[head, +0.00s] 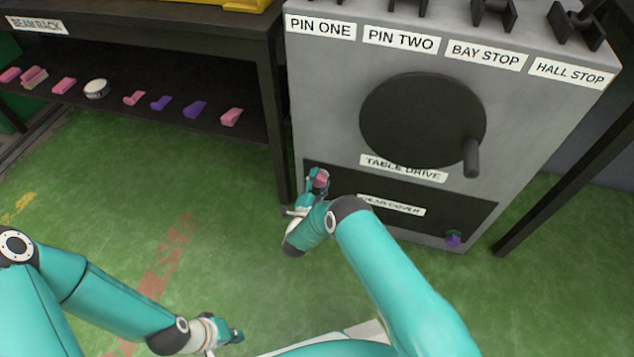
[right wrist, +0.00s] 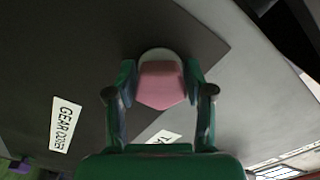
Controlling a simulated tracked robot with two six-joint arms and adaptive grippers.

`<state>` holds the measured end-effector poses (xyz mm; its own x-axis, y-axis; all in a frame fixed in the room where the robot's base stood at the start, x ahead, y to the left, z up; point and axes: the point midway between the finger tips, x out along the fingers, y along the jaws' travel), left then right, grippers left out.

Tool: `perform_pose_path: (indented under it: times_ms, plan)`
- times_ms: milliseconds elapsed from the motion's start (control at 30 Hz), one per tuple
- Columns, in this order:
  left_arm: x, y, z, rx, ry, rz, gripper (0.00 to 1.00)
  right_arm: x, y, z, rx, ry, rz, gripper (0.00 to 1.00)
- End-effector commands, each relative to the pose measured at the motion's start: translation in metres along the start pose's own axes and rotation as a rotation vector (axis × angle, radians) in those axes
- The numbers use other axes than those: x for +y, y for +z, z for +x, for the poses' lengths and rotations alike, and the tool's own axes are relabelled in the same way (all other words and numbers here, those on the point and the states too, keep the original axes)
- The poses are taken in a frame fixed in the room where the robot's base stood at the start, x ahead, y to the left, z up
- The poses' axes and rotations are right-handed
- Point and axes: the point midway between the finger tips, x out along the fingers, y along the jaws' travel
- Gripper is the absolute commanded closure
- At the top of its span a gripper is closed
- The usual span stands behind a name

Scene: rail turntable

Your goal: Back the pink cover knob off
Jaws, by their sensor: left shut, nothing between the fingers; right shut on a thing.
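The pink cover knob (right wrist: 161,84) sits at the upper left corner of the dark gear cover panel (head: 440,223). My right gripper (head: 318,183) is shut on this knob, with one finger on each side of it in the right wrist view. In the head view the pink knob (head: 321,178) is partly hidden by the fingers. I cannot tell whether it is still seated in the panel. A purple knob (head: 453,239) is at the panel's lower right corner. My left gripper (head: 236,336) is shut and empty, low over the green floor.
The grey cabinet (head: 330,100) carries a dark wheel with a handle (head: 471,158) above the panel, and several levers on top. A dark rack (head: 140,50) with pink and purple pieces stands left. Its leg (head: 273,140) is close to my right gripper. The floor at left is clear.

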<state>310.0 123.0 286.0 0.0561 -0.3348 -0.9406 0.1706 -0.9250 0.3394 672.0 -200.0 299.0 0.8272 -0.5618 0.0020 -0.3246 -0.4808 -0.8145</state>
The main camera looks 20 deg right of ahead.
Motion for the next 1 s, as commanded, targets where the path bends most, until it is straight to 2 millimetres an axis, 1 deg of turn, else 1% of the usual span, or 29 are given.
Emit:
perform_pose_path:
  times_ms: [33,400,600,800,1000]
  plan:
    - [-0.001,0.0,0.004,0.0,0.0,0.0,1.0,0.0,0.006,-0.003,-0.016,-0.004,-0.044,0.82]
    - [-0.005,0.0,0.014,0.0,0.0,0.0,1.0,0.001,0.006,-0.003,-0.016,-0.006,-0.393,0.82]
    - [-0.007,0.0,0.018,0.0,0.0,0.0,1.0,0.001,0.005,-0.003,-0.016,-0.008,-0.555,0.82]
    - [-0.007,0.0,0.021,0.0,0.0,0.0,1.0,0.001,0.005,-0.003,-0.016,-0.009,-0.669,0.82]
    - [-0.008,0.0,0.022,0.0,0.0,0.0,1.0,0.001,0.005,-0.003,-0.016,-0.009,-0.731,0.82]
